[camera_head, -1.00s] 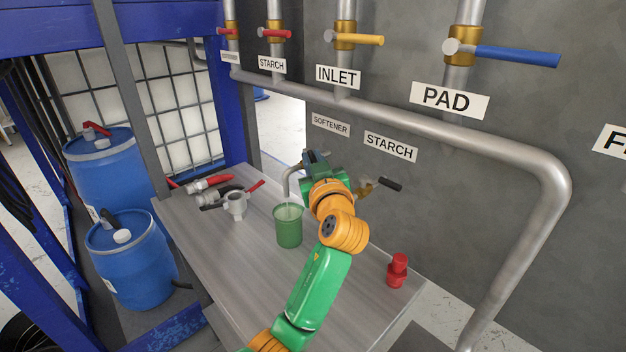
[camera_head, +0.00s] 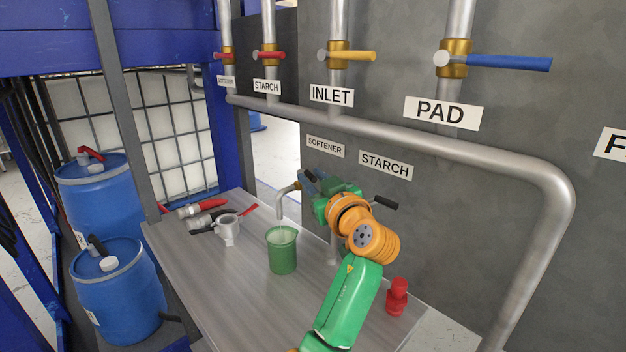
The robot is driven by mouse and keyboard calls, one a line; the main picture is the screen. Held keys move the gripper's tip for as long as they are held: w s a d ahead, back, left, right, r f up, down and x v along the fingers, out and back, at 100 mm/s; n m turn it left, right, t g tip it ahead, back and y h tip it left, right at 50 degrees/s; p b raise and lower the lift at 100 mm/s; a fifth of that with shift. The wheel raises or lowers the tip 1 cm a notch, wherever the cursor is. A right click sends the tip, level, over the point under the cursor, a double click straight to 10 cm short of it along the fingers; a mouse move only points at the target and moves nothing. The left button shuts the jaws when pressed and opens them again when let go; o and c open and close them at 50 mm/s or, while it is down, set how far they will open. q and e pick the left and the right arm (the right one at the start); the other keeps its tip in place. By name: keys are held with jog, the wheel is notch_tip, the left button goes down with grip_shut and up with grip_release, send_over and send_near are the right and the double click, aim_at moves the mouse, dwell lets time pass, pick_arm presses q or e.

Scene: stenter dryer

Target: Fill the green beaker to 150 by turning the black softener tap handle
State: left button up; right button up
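The green beaker (camera_head: 282,256) stands upright on the table under the bent spout of the softener tap (camera_head: 283,196). Something pale shows inside the beaker; its level and marks are too small to read. My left gripper (camera_head: 308,181) is at the softener tap, just below the SOFTENER label (camera_head: 325,147). The gripper and wrist hide the softener handle, and I cannot tell whether the fingers are shut on it. A black handle (camera_head: 385,202) below the STARCH label (camera_head: 386,165) sticks out right of my wrist. My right gripper is not in view.
On the table (camera_head: 210,285) are a grey-white fitting (camera_head: 229,229), red-handled and black-handled parts (camera_head: 203,208) and a red fitting (camera_head: 397,296). Blue drums (camera_head: 120,300) stand left of the table. Pipes with red, yellow and blue handles run along the wall.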

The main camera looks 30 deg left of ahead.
pick_arm(q)
jog(key=shift+o, duration=0.7)
